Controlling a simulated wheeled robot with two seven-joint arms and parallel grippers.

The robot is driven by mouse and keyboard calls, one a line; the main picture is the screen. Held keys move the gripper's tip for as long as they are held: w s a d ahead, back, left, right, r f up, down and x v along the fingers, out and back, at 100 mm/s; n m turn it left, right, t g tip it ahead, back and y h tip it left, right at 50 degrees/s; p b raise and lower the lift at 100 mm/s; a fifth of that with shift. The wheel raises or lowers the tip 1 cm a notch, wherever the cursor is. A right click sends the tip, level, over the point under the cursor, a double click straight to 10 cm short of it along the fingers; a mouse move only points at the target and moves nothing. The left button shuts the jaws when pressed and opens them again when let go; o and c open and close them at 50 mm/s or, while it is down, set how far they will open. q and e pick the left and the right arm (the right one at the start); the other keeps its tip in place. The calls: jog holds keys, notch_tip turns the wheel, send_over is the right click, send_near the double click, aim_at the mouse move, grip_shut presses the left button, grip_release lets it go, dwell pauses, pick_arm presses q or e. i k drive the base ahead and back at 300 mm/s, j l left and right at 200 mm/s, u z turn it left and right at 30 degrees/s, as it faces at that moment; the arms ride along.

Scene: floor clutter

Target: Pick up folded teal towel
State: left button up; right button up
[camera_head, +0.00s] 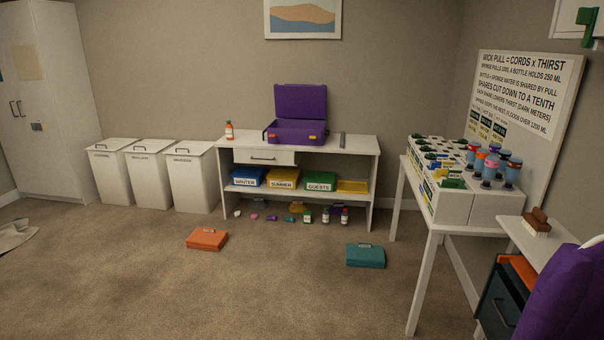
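The folded teal towel (365,256) lies flat on the carpet, right of the middle, in front of the white shelf table. It looks like a thick flat rectangle with a small pale label at its top edge. Nothing covers it. Neither of my grippers shows in the head view.
A folded orange item (207,239) lies on the carpet to the left. Small bottles and bits lie under the shelf table (300,142), which bears an open purple case (298,130). A white table (425,228) stands at right. A grey cloth (15,235) lies far left. The central carpet is clear.

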aim_at(361, 254)
jog(key=i+j+z, duration=0.1)
jog(key=i+z, duration=0.25)
jog(key=i, duration=2)
